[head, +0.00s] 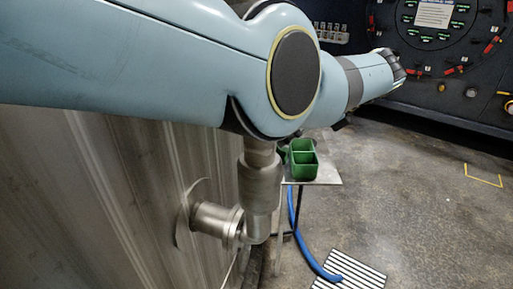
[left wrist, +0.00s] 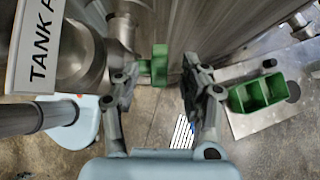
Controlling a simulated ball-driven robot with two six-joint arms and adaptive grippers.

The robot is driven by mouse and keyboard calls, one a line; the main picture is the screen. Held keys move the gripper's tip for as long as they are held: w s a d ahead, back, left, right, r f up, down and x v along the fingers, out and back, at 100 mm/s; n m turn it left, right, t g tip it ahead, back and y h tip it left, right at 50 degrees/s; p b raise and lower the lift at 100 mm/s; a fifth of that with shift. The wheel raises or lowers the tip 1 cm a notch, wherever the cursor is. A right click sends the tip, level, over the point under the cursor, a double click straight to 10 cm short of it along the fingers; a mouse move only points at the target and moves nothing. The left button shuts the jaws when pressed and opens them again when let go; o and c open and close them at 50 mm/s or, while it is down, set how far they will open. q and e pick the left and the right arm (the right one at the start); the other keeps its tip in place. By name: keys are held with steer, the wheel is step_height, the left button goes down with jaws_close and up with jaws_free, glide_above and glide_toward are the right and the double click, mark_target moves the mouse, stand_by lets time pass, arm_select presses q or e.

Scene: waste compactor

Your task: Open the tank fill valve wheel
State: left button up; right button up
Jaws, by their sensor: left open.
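A green part (left wrist: 159,65), which looks like the valve wheel seen nearly edge-on, sits beside the metal pipe (left wrist: 122,28) in the left wrist view. My left gripper (left wrist: 158,72) is open, with one finger on each side of the picture's middle. The green part shows between the fingertips, closer to the left finger; I cannot tell whether it touches. In the head view my blue left arm crosses the top, and its gripper is not clearly visible. Metal pipework (head: 218,222) comes out of the wall below the arm. My right gripper is not in view.
A green two-compartment bin (left wrist: 262,92) stands on a metal shelf (left wrist: 240,122); it also shows in the head view (head: 304,165). A white sign (left wrist: 40,45) reads "TANK" plus a cut-off letter. A blue hose (head: 305,250) runs to a striped floor grate (head: 350,272). Floor at right is clear.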

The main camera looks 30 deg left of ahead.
arm_select(q)
steer(key=x, duration=0.9)
steer(key=shift+f, duration=0.2)
jaws_close()
